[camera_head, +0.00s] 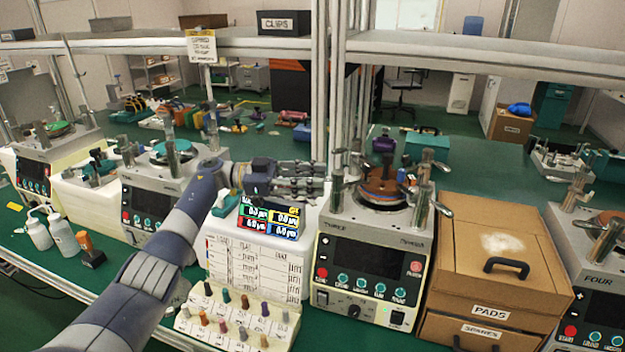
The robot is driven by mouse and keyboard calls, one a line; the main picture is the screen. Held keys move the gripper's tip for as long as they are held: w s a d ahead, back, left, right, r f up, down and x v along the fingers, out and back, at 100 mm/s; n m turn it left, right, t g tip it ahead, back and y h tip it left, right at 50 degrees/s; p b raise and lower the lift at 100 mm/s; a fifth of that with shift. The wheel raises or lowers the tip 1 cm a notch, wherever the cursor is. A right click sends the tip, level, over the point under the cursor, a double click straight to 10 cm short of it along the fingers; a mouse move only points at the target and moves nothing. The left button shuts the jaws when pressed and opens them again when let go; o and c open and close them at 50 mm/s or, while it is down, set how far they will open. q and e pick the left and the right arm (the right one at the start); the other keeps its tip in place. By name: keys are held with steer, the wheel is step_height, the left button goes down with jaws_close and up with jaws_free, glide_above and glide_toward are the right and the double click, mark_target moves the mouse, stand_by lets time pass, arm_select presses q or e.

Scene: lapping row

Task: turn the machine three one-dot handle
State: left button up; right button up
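Machine three (362,262) is a pale grey box marked THREE, with a dark screen, buttons and knobs on its front. On its top lies a brown round plate (383,186) with metal posts around it. A lever handle with a dark grip (337,178) stands at the left of the plate, and metal handles (424,205) stand at the right. I cannot make out dots on any handle. My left gripper (321,181) points right, just left of the left handle; its fingers look apart, with nothing seen between them. Touch with the handle cannot be told. My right gripper is not in view.
A small colour display (268,218) and a chart stand (252,262) with several coloured pegs are below my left gripper. Cardboard drawers (497,255) stand right of machine three, then machine four (597,290). A shelf upright (320,90) rises behind the gripper.

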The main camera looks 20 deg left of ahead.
arm_select(q)
steer(key=v, duration=1.2)
